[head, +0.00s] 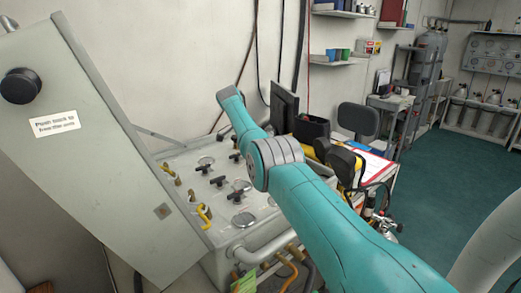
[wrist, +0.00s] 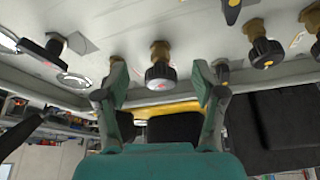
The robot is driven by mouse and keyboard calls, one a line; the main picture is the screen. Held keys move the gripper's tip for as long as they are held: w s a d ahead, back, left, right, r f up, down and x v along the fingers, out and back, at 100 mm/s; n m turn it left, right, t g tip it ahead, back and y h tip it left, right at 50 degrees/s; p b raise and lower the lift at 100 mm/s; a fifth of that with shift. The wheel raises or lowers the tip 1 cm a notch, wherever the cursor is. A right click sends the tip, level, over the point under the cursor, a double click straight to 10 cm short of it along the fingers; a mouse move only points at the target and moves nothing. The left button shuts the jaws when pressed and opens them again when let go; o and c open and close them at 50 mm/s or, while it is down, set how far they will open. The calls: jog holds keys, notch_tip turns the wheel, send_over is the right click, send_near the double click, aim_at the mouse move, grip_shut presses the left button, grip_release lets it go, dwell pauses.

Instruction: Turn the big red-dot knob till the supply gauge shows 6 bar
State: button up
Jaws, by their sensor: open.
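In the wrist view a knob (wrist: 160,72) with a brass stem, a black grip and a pale end stands out from the grey panel (wrist: 185,22). Small red marks show at it, but I cannot make out a clear dot. My gripper (wrist: 160,80) is open, with one teal finger on each side of this knob and a visible gap at both sides. Round gauges (wrist: 75,80) show at a steep slant at the left; no reading is legible, and I cannot tell which is the supply gauge. In the head view my arm hides the gripper and part of the panel (head: 178,160).
More knobs with brass stems (wrist: 265,52) stand to the right in the wrist view, and a dark handle (wrist: 40,48) to the left. In the head view several black handles (head: 218,181) and yellow fittings (head: 204,213) crowd the panel. A tilted grey cover (head: 100,150) stands left.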

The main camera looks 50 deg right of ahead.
jog(key=w+a, duration=0.1)
jog(key=a, duration=0.1)
jog(key=w+a, duration=0.2)
jog(key=a, duration=0.1)
jog(key=shift+w+a+r, duration=0.15)
jog(key=shift+w+a, duration=0.15)
jog(key=shift+a, duration=0.05)
jog(key=shift+w+a, duration=0.25)
jog(key=shift+a, duration=0.25)
jog(key=shift+w+a, duration=0.25)
jog(key=shift+a, duration=0.2)
jog(key=shift+d+n, duration=0.3)
jog(key=s+d+r+n+t+y, duration=0.1)
jog(key=s+d+r+n+t, duration=0.3)
jog(key=n, duration=0.5)
jog(key=s+d+r+n+t, duration=0.2)
jog(key=s+d+r+n, duration=0.2)
jog(key=s+n, duration=0.35)
jog(key=shift+n, duration=0.45)
jog(key=x, duration=0.6)
jog(key=w+x, duration=0.1)
jog(key=x, duration=0.3)
